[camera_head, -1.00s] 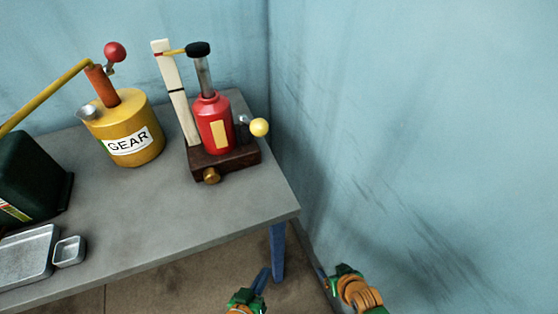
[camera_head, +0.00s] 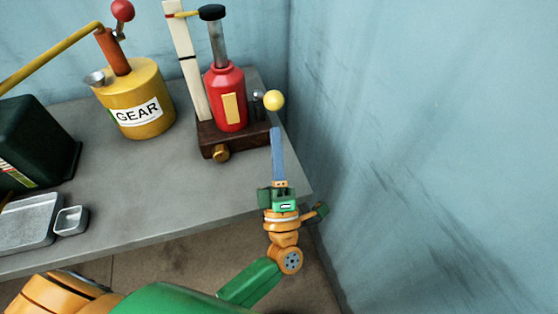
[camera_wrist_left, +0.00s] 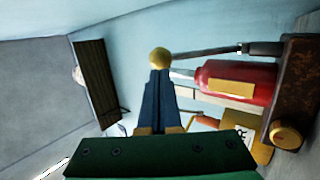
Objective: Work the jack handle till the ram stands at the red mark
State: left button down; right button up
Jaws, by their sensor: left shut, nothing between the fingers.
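The red bottle jack (camera_head: 228,98) stands on a dark wooden base (camera_head: 240,142). Its black-capped ram (camera_head: 217,38) is up, and a yellow pointer (camera_head: 189,14) reaches to the white scale (camera_head: 187,70) at the red mark near its top. The handle ends in a yellow knob (camera_head: 274,100) at the jack's right, also in the left wrist view (camera_wrist_left: 160,57). My left gripper (camera_head: 276,132) is shut and empty, its blue fingertips just short of or against the knob; I cannot tell whether they touch. My right gripper is not in view.
A yellow GEAR can (camera_head: 140,112) with a red-knobbed pump stands left of the jack. A dark green can (camera_head: 30,145), a metal tray (camera_head: 28,225) and a small dish (camera_head: 70,220) are further left. A wall closes off the right side; the table's middle is clear.

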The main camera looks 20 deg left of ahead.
aim_at(273, 106)
pick_arm(q)
jog(key=shift+p+x, duration=0.35)
jog(key=shift+x, duration=1.1)
jog(key=r+p, duration=0.1)
jog(key=p, duration=0.1)
jog(key=r+g+p, duration=0.1)
jog(key=p, duration=0.1)
jog(key=shift+w+a+r, duration=0.2)
jog(key=shift+w+r, duration=0.05)
jog(key=shift+s+d+f, duration=0.1)
jog(key=shift+f, duration=0.05)
jog(key=shift+n+b, duration=0.3)
